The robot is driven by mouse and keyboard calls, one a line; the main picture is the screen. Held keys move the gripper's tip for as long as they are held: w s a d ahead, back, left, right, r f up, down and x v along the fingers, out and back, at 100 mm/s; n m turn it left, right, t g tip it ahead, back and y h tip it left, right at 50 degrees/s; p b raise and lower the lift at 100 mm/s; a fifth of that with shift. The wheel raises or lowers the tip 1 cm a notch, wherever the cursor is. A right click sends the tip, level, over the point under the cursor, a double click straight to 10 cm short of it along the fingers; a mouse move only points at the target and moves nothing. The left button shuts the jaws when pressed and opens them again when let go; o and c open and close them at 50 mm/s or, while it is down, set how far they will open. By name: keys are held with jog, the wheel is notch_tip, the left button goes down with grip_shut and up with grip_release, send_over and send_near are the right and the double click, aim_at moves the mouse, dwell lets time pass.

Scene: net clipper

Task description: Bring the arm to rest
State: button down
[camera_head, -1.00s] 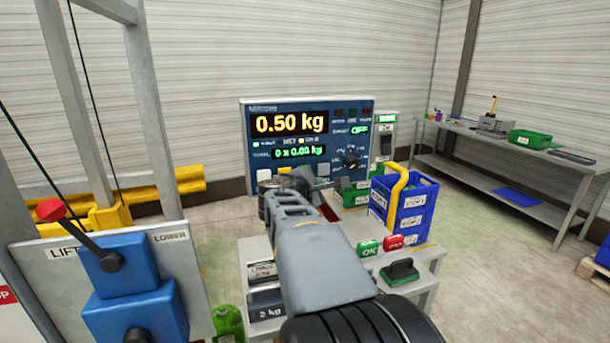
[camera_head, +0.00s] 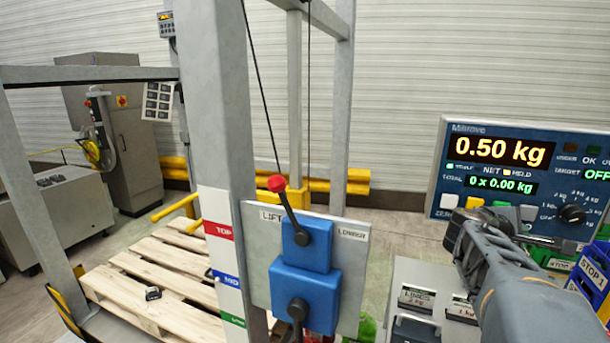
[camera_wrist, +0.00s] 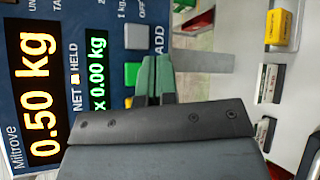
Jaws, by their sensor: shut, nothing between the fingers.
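My arm (camera_head: 515,300) reaches in from the lower right of the head view, bent at the wrist in front of the scale panel. My gripper (camera_head: 562,244) points to the right there, small and partly lost against the things behind it. In the wrist view my gripper (camera_wrist: 156,68) shows its two fingers side by side, shut and empty. Behind the fingers is the blue scale panel (camera_wrist: 85,20), which also shows in the head view (camera_head: 470,204). It reads 0.50 kg and 0 x 0.00 kg.
The blue lift lever box (camera_head: 305,280) stands on a grey plate beside a metal post (camera_head: 222,120). A wooden pallet (camera_head: 150,270) lies left of it. A blue crate (camera_head: 594,270) sits at the right edge, close to my gripper. A grey cabinet (camera_head: 130,140) stands at the back left.

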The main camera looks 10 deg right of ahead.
jog(key=s+a+f+m+g+y, duration=0.2)
jog(key=s+a+f+m+y, duration=0.2)
jog(key=a+f+m+y, duration=0.65)
jog(key=s+a+f+n+y, duration=0.1)
jog(key=a+f+y, duration=0.1)
jog(key=a, duration=0.9)
jog(key=s+a+f+n+t+y+p, duration=0.1)
jog(key=a+f, duration=0.4)
jog(key=a, duration=0.6)
jog(key=shift+s+f+y+p, duration=0.15)
jog(key=shift+s+y+p, duration=0.15)
jog(key=shift+s+y, duration=0.35)
jog(key=shift+a, duration=0.2)
